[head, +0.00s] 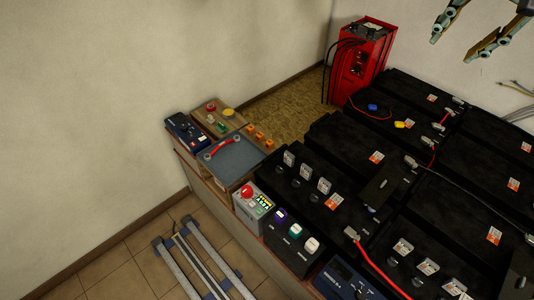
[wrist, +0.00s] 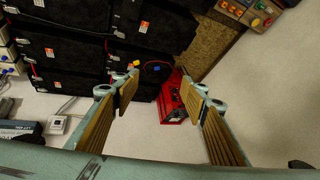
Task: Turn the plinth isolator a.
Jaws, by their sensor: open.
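No readable label marks plinth isolator a, so I cannot tell for certain which control it is. A grey box with a red knob (head: 247,191) and a yellow label stands on the front plinth in the head view. To its right, a black box (head: 290,247) carries purple, teal and white knobs. My gripper (head: 464,33) is at the upper right of the head view, high and far from these boxes. It is open and empty. In the wrist view its two fingers (wrist: 160,92) are spread apart, with a red charger beyond them.
Black batteries (head: 328,137) fill the right side, with cables on top. The red charger (head: 364,60) stands at the back. A button board (head: 232,118), a grey tray (head: 238,166) and a blue device (head: 185,131) sit left. Metal rails (head: 190,262) lie on the floor.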

